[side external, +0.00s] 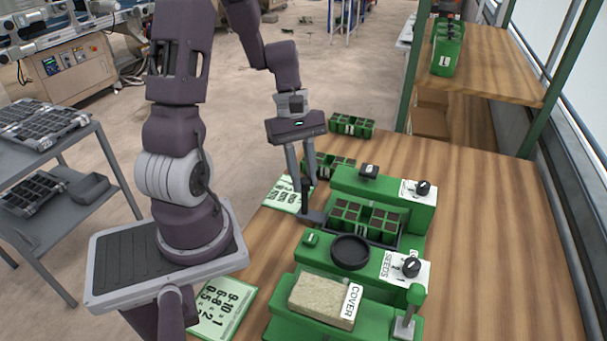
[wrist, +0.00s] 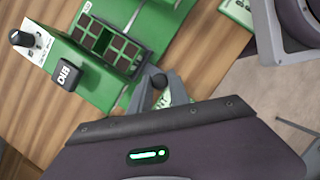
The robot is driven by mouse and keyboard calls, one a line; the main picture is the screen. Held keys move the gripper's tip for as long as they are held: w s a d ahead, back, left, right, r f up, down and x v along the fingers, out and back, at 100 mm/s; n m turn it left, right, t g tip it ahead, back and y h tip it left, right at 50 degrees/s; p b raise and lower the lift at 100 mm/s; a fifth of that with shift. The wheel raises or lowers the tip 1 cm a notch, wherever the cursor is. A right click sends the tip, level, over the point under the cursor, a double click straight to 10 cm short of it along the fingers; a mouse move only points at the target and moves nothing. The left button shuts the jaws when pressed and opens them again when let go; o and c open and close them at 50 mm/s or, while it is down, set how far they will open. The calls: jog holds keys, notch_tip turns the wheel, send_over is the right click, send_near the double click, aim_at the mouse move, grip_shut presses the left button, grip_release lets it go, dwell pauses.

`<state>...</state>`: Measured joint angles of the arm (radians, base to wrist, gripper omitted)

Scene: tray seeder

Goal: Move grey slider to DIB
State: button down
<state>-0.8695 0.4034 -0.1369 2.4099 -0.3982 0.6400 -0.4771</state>
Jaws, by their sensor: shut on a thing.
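The grey slider (side external: 312,216) is a dark tray frame with an upright handle at its left end. It holds two green cell packs (side external: 366,217) with dark square cells. It sits between the green DIB block and the round black bowl of the SEEDS station. My gripper (side external: 304,182) is shut on the slider's handle; in the wrist view its fingers (wrist: 158,88) are around the dark knob (wrist: 159,80). The slider's underside is hidden.
The black bowl (side external: 350,251) and SEEDS knob (side external: 411,266) stand nearer the camera. More green cell packs (side external: 352,125) lie behind the machine. The wooden table's right side (side external: 500,250) is clear.

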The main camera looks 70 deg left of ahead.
dwell(0.8)
jog(key=w+a, duration=0.5)
jog(key=c, duration=1.3)
grip_release()
jog(key=shift+o, duration=0.2)
